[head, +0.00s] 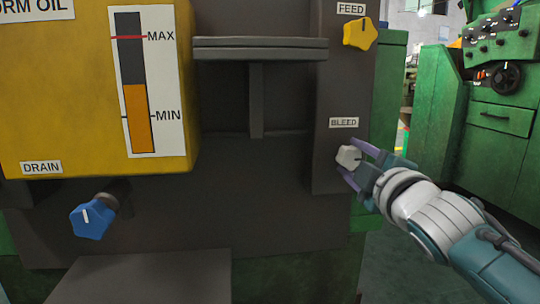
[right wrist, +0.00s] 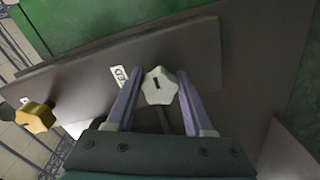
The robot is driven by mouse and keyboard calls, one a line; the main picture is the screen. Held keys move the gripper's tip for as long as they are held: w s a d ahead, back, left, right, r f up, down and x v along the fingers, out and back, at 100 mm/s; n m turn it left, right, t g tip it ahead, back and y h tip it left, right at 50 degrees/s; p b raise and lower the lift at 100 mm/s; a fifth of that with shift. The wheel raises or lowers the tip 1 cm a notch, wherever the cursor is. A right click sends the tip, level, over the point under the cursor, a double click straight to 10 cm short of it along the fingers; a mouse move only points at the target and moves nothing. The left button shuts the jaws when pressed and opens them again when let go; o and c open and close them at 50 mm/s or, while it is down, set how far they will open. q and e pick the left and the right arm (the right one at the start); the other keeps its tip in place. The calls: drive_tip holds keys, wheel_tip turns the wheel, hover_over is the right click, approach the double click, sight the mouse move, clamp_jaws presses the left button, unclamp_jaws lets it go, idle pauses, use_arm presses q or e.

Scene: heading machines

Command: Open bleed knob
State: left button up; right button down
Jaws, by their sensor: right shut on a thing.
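The bleed knob (head: 348,157) is a pale grey, lobed knob on the dark panel, just below the BLEED label (head: 343,122). My right gripper (head: 352,163) reaches in from the right with its purple fingers on either side of the knob. In the right wrist view the bleed knob (right wrist: 160,86) sits between the two fingertips of my right gripper (right wrist: 156,84), with a short dark mark on its face. The gripper is shut on it. My left gripper is not in view.
A yellow feed knob (head: 360,33) sits above on the same panel. A blue drain knob (head: 92,216) is at lower left, under the yellow oil tank (head: 60,100) with its level gauge. A dark shelf (head: 260,49) juts out between. Green machines (head: 490,150) stand at right.

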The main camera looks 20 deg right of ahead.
drive_tip(key=shift+c, duration=1.4)
unclamp_jaws()
drive_tip(key=shift+s+a, duration=0.15)
drive_tip(key=shift+s, duration=0.2)
drive_tip(key=p+v, duration=0.3)
drive_tip(key=v, duration=0.6)
drive_tip(key=shift+p, duration=0.35)
